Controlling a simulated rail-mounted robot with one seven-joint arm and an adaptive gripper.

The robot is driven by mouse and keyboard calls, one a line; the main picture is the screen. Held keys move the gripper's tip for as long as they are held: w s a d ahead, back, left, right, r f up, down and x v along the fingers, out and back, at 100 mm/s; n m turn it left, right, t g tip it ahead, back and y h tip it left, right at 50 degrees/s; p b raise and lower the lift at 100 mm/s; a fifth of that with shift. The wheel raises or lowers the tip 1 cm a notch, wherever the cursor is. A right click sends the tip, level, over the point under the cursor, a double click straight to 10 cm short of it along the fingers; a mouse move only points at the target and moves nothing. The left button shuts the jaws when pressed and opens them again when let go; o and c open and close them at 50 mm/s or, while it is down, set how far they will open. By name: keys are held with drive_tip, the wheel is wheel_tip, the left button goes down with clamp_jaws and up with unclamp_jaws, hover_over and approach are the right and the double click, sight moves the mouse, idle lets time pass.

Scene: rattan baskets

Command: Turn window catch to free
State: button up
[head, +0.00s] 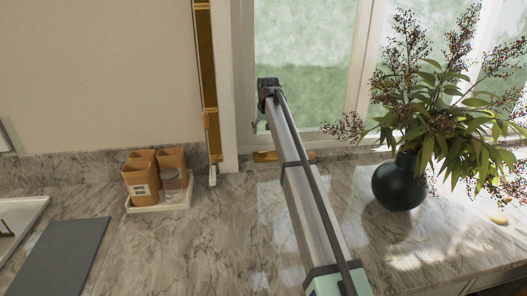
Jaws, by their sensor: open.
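In the head view my arm reaches from the bottom right up to the window, ending in a dark joint in front of the glass. My gripper cannot be made out; the arm hides what lies behind it. The window (306,52) has a pale frame and looks closed. A brass-coloured piece (265,157) lies low at the foot of the window, partly behind my arm. A tall brown strip with brass bands (208,75) stands left of the frame, with a small fitting near its lower part. I cannot tell which piece is the window catch.
A round dark vase (398,184) with leafy branches stands right of my arm. Orange-brown containers (141,188) and a glass (173,184) stand on a white tray (159,206) at the left. A grey board (62,256) lies front left. The marble counter (215,240) is clear between tray and arm.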

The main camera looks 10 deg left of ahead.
sight(263, 153)
drive_tip(key=p+x, duration=0.4)
drive_tip(key=x, duration=1.1)
drive_tip(key=shift+w+f+p, duration=0.15)
drive_tip(key=shift+f+p, duration=0.1)
drive_tip(key=shift+p, duration=0.15)
drive_tip(key=c, duration=1.1)
